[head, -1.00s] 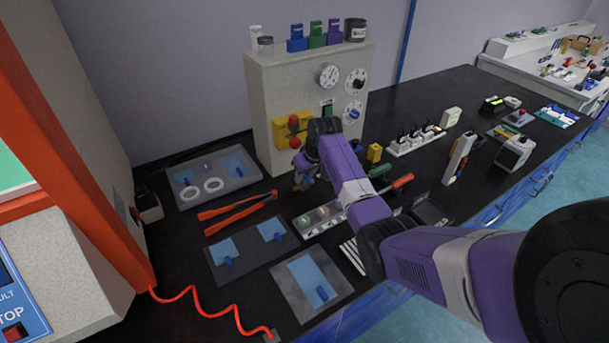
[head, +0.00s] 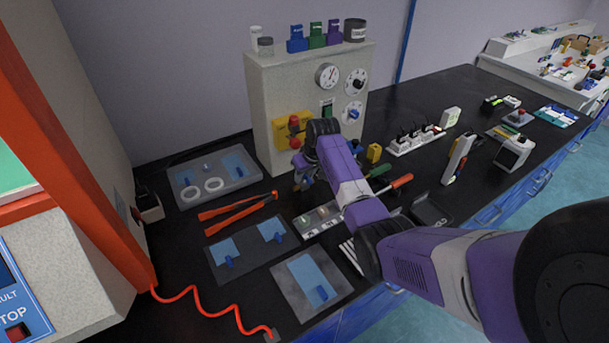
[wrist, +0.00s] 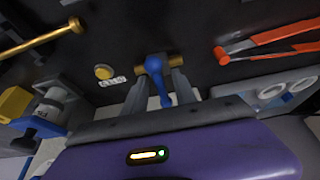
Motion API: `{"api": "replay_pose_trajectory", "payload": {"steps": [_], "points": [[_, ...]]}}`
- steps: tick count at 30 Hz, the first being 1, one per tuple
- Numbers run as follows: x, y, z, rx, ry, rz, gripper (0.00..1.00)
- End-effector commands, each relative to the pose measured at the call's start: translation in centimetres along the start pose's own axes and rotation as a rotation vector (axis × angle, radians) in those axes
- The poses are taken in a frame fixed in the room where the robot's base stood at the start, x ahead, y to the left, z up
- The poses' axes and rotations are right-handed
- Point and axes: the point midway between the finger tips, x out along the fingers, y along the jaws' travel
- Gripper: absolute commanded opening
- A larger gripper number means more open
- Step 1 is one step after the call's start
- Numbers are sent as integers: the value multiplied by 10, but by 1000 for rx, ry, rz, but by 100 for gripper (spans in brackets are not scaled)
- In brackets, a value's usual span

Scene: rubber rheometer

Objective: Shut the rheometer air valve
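The air valve shows in the wrist view as a blue lever (wrist: 156,78) on a brass body (wrist: 175,62) set against the dark surface. The lever points back toward my gripper's palm. My gripper (wrist: 161,80) has its two grey fingers apart, one on each side of the lever. A small gap seems to show beside the lever, and I cannot tell whether either finger touches it. In the head view my gripper (head: 303,181) is low in front of the grey panel box, and the arm and fingers largely hide the valve.
A round brass button with a small label (wrist: 104,73) is left of the valve in the wrist view. Red-handled tongs (head: 238,206) lie left of my gripper. The grey box (head: 268,110) with gauges stands close behind. A tray (head: 213,177) is at the back left.

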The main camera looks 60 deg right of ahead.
Motion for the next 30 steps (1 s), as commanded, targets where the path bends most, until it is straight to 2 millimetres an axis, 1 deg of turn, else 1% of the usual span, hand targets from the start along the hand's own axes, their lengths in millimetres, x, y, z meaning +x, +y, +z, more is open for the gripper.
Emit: {"api": "replay_pose_trajectory", "payload": {"steps": [7,10,14,18,24,27,30], "points": [[0,0,0,-1,0,0,33],[-4,0,0,-1,0,0,33],[-19,0,-1,-2,4,0,33],[-40,0,-1,-1,4,0,33],[-67,0,-1,-1,3,0,33],[-75,0,0,-1,2,0,33],[-78,0,0,-1,0,0,33]]}}
